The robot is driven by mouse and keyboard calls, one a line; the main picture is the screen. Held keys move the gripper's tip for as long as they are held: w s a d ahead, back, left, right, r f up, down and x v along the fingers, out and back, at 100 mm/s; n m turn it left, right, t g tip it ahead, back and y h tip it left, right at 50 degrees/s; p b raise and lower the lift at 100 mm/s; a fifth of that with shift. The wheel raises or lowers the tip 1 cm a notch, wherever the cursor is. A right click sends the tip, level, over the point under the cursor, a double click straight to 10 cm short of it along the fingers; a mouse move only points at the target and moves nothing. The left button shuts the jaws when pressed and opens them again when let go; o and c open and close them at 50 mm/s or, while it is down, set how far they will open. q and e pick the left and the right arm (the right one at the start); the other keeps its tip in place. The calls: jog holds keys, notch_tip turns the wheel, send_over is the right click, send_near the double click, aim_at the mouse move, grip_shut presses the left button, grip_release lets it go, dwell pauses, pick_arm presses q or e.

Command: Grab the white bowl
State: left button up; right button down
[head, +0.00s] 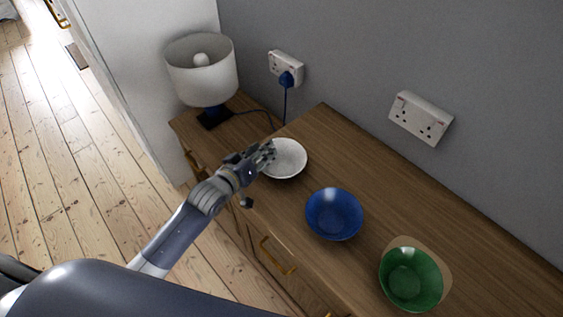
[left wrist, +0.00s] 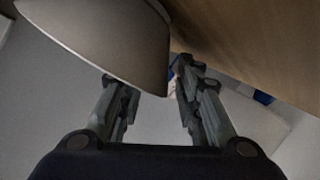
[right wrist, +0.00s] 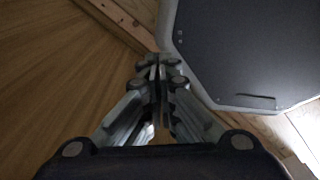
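The white bowl (head: 287,158) sits on the wooden cabinet top, between the lamp and the blue bowl. My left gripper (head: 267,156) reaches in from the left to the bowl's near-left rim. In the left wrist view, a large grey-white curved surface, apparently the bowl (left wrist: 100,38), covers the tip of one finger. The fingers of my left gripper (left wrist: 153,82) stand apart with a clear gap. Whether they touch the bowl cannot be told. My right gripper (right wrist: 158,68) shows only in its wrist view, with its fingertips together and nothing visible between them.
A blue bowl (head: 334,214) and a green bowl (head: 411,276) stand to the right on the cabinet (head: 385,195). A lamp (head: 202,72) stands at the back left, its cable (head: 285,105) running to a wall socket (head: 286,65). Wood surfaces and a dark panel surround my right gripper.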

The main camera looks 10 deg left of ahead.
pick_arm(q)
grip_shut()
jog(key=shift+r, duration=0.15)
